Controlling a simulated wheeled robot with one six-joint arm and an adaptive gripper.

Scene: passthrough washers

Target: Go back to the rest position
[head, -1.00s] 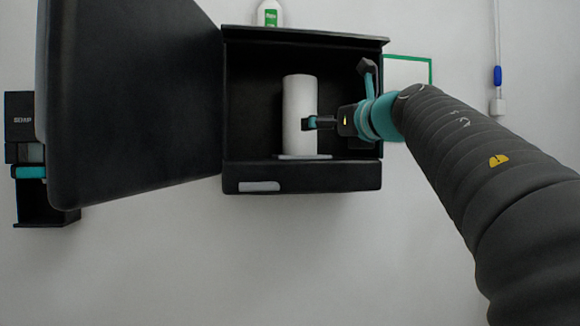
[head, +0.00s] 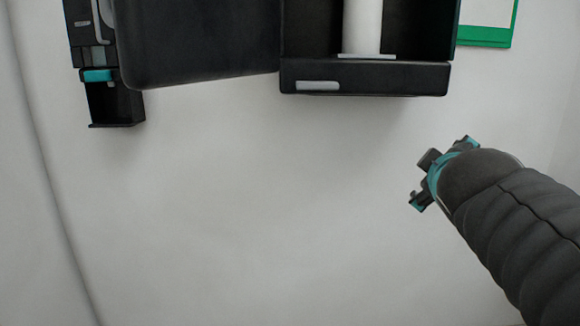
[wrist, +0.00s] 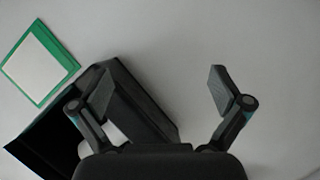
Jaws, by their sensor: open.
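My gripper (head: 428,182) is below and to the right of the black cabinet in the head view, apart from it, in front of the bare wall. In the wrist view my gripper (wrist: 158,88) has its two fingers spread wide with nothing between them. The black cabinet (head: 365,79) is on the wall with its door (head: 200,45) swung open to the left. A white cylinder (head: 362,27) stands inside on a pale base; its top is cut off by the frame. In the wrist view the cabinet (wrist: 135,95) is tilted behind the left finger.
A black dispenser (head: 108,100) with a teal part is on the wall at the upper left. A green-framed white panel (head: 487,38) is right of the cabinet and also shows in the wrist view (wrist: 40,68). The wall below the cabinet is clear.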

